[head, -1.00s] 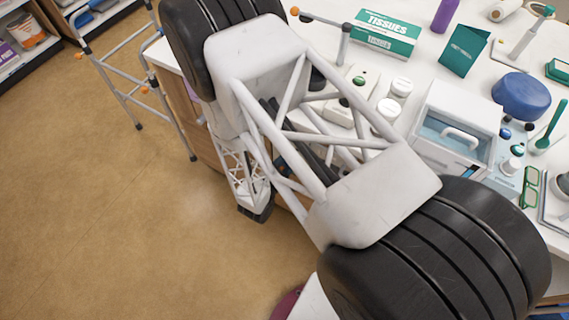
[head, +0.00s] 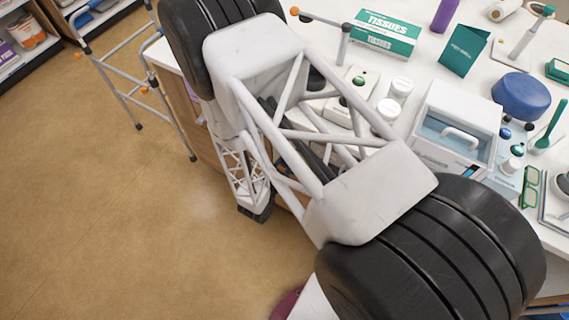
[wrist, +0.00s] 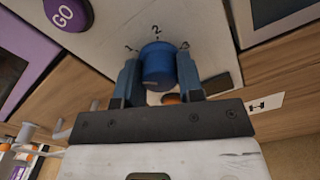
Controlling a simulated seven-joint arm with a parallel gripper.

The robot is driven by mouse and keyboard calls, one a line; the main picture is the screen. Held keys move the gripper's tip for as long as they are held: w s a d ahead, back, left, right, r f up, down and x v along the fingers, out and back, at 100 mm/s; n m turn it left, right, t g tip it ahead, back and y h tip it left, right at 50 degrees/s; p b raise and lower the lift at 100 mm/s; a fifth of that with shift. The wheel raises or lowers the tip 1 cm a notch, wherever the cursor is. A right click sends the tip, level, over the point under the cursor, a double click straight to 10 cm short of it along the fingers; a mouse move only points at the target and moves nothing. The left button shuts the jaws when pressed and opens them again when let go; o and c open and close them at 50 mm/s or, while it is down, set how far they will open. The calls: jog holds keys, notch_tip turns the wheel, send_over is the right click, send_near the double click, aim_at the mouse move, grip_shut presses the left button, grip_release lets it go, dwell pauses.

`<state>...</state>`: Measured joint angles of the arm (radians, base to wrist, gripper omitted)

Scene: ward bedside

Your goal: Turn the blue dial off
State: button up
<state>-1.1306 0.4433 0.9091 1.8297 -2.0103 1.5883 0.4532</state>
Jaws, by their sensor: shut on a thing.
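The blue dial (wrist: 157,66) is on a pale panel (wrist: 112,30) in the wrist view. A "2" is printed just above it, with further marks to its left and right. My gripper (wrist: 158,75) has one finger on each side of the dial and is shut on it. The fingers hide parts of the dial's sides, and I cannot make out its pointer. In the head view the dial is not visible, and my own arm covers much of the middle.
A purple GO button (wrist: 66,13) is at the wrist view's upper left. A small orange part (wrist: 172,98) sits below the dial. Open floor lies at lower left.

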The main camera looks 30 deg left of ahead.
jog(key=n, duration=0.3)
jog(key=shift+n, duration=2.3)
jog(key=o, duration=0.9)
jog(key=shift+s, duration=0.2)
jog(key=shift+s, duration=3.7)
jog(key=shift+r, duration=0.1)
